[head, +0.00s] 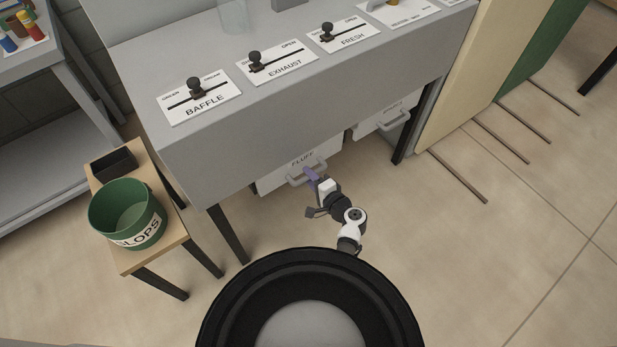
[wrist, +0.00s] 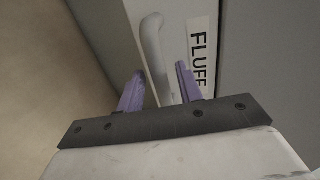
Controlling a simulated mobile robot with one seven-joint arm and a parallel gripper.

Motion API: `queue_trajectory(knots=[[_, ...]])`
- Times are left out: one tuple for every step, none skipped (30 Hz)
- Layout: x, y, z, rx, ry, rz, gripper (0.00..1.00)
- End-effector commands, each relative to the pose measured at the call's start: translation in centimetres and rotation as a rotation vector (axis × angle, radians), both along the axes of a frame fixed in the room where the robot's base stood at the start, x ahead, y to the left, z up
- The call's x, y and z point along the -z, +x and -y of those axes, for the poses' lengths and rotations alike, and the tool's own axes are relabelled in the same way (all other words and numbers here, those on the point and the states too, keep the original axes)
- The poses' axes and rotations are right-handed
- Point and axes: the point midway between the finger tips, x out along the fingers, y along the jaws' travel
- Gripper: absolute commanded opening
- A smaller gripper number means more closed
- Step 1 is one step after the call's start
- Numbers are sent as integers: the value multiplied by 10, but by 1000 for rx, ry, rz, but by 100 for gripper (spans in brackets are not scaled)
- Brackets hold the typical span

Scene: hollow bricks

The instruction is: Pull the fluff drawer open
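The fluff drawer (head: 275,180) is a pale front under the grey bench, with a FLUFF label (head: 303,158) and a grey bar handle (head: 299,180). In the wrist view the handle (wrist: 154,50) runs up and down beside the FLUFF label (wrist: 199,55). My gripper (head: 311,174) is at the handle in the head view. In the wrist view its two purple fingers (wrist: 158,82) are spread apart, one on each side of the handle's lower end. I cannot tell whether they touch it. The drawer looks shut or nearly so.
A second drawer (head: 370,128) with a handle is to the right. The bench (head: 200,142) carries sliders marked BAFFLE, EXHAUST and FRESH. A green SLOPS bucket (head: 125,201) stands on a small wooden stand (head: 128,259) at left. Thin rods (head: 458,177) lie on the floor at right.

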Motion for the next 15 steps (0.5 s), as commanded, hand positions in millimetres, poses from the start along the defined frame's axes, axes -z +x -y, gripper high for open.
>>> queue_trajectory(knots=[[2,4,-3,0,0,0,36],[2,6,-4,1,0,0,36],[3,7,-5,1,0,-1,36],[3,8,-6,1,0,-1,36],[3,9,-7,1,0,-1,36],[3,10,-7,0,0,-1,36],[3,10,-7,1,0,-1,36],[3,10,-7,1,0,-1,36],[3,10,-7,1,0,-1,36],[3,10,-7,1,0,-1,36],[3,10,-7,1,0,-1,36],[3,10,-7,1,-1,-1,36],[3,10,-7,1,-1,-1,36],[3,10,-7,1,-1,-1,33],[3,10,-7,1,-1,-1,28]])
